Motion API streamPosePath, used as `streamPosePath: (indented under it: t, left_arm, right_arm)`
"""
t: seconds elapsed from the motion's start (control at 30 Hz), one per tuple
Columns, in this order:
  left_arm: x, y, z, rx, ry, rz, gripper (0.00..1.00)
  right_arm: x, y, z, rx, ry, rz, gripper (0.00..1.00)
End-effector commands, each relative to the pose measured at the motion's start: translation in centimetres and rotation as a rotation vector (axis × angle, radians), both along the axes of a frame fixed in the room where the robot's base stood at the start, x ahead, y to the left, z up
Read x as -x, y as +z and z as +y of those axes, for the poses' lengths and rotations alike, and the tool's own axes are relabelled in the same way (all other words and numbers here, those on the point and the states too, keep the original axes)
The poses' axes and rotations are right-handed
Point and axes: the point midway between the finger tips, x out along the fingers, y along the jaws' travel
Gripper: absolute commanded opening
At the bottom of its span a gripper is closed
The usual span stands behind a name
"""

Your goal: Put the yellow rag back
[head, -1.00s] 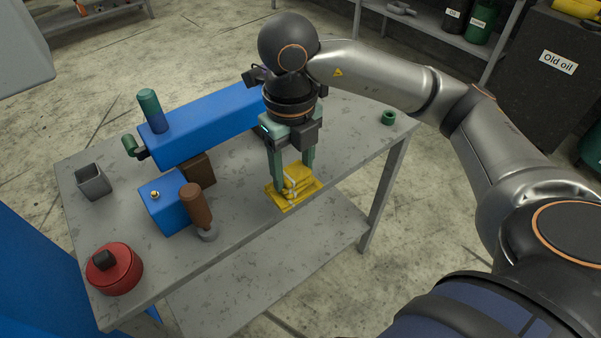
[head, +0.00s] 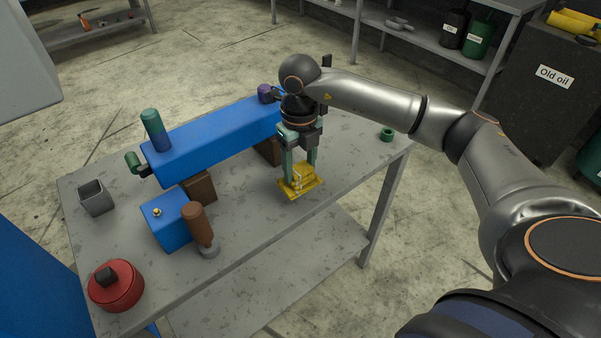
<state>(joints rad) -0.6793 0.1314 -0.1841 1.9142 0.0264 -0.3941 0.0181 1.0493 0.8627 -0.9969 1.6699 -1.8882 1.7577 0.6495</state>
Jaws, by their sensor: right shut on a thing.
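The yellow rag (head: 311,188) is a folded, flat square with pale marks on it, at the front right part of the grey table (head: 262,211). My right gripper (head: 299,178) points down with its green fingers shut on the rag. Part of the rag between the fingers is hidden. I cannot tell whether the rag touches the tabletop or hangs just above it. My left gripper is not in view.
A long blue block (head: 215,140) on brown supports lies behind. A small blue box (head: 168,222), brown-handled tool (head: 197,225), red can (head: 117,287) and grey cup (head: 95,197) stand left. A green ring (head: 387,134) lies right. An "Old oil" bin (head: 548,95) stands beyond.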

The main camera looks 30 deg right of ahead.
Motion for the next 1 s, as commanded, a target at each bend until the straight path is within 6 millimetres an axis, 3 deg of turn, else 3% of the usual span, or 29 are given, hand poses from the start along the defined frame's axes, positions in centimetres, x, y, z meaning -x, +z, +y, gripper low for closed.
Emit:
streamPosePath:
  t: [0.33,0.5,0.73,0.77,1.0]
  left_arm:
    - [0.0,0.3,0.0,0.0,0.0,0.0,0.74]
    - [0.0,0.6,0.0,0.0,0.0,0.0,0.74]
    - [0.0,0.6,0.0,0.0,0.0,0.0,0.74]
    - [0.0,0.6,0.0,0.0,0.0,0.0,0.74]
    - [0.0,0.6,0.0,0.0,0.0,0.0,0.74]
  right_arm:
    - [-1.9,-3.1,-1.6,0.0,-0.002,0.002,0.14]
    - [-1.8,-5.2,-1.4,-0.001,0.0,0.0,0.15]
    - [-1.8,-5.6,-1.4,0.0,0.0,0.0,0.15]
    - [-1.8,-5.6,-1.4,0.0,0.001,0.001,0.61]
    - [-1.8,-5.5,-1.4,0.0,0.0,0.0,0.88]
